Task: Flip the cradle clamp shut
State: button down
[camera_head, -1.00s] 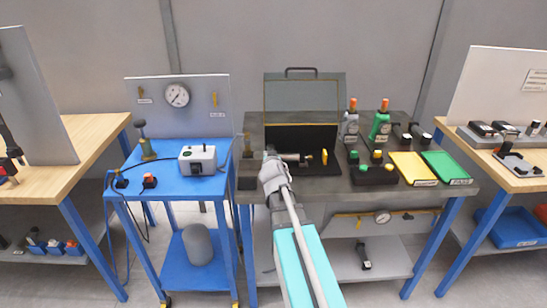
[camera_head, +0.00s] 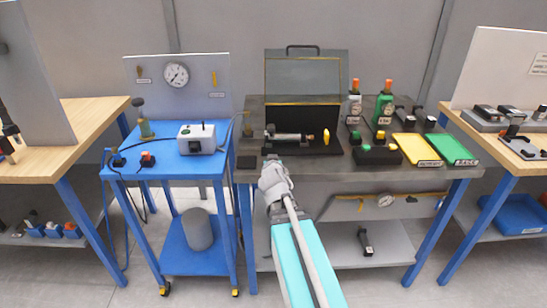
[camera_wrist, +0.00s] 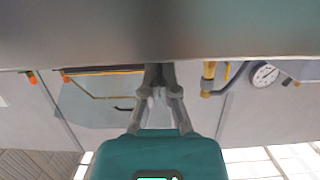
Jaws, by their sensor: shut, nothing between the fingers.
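The cradle (camera_head: 292,146) is a dark base on the grey bench, in front of an open case lid. A metal cylinder (camera_head: 288,136) lies across it. A yellow handle (camera_head: 326,137), apparently the clamp lever, stands upright at its right end. My gripper (camera_head: 270,160) is in front of the cradle's left part, over the bench's front area, apart from the yellow handle. In the wrist view my gripper (camera_wrist: 157,75) shows its fingers together with nothing held. That view is upside down, and the cradle is not clearly visible in it.
The lid (camera_head: 305,75) stands open behind the cradle. A blue cart (camera_head: 165,165) with a grey box (camera_head: 197,139) stands left.

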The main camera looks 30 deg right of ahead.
jog(key=shift+s+a+f, duration=0.2)
jog(key=shift+s+f, duration=0.15)
dwell(0.5)
